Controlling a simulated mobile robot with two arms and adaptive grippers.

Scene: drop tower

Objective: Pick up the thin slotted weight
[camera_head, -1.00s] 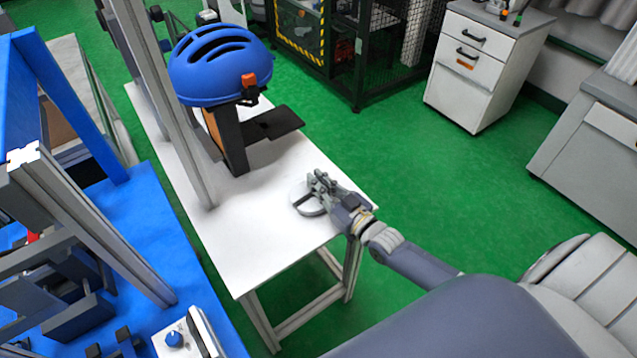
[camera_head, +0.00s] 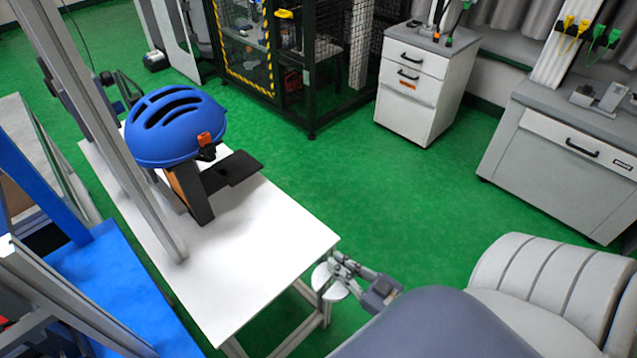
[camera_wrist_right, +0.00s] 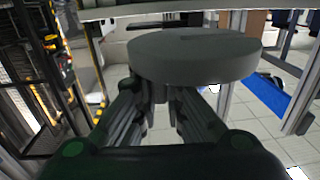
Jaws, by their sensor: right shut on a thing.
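The thin slotted weight is a flat, pale grey disc (camera_head: 326,279), held just off the right front corner of the white table. It also shows in the right wrist view as a grey disc (camera_wrist_right: 195,57) with a slot on its top face. My right gripper (camera_head: 345,268) is shut on the weight at its near edge. In the right wrist view its fingers (camera_wrist_right: 163,92) meet at the disc, and the disc hides their tips. My left gripper is not in view.
The white table (camera_head: 255,265) carries a blue helmet (camera_head: 176,125) on a dark stand (camera_head: 190,194). A metal post (camera_head: 135,175) rises at its left side. A blue bench (camera_head: 90,285) stands at left. Green floor (camera_head: 400,190) is free on the right, before grey cabinets (camera_head: 565,160).

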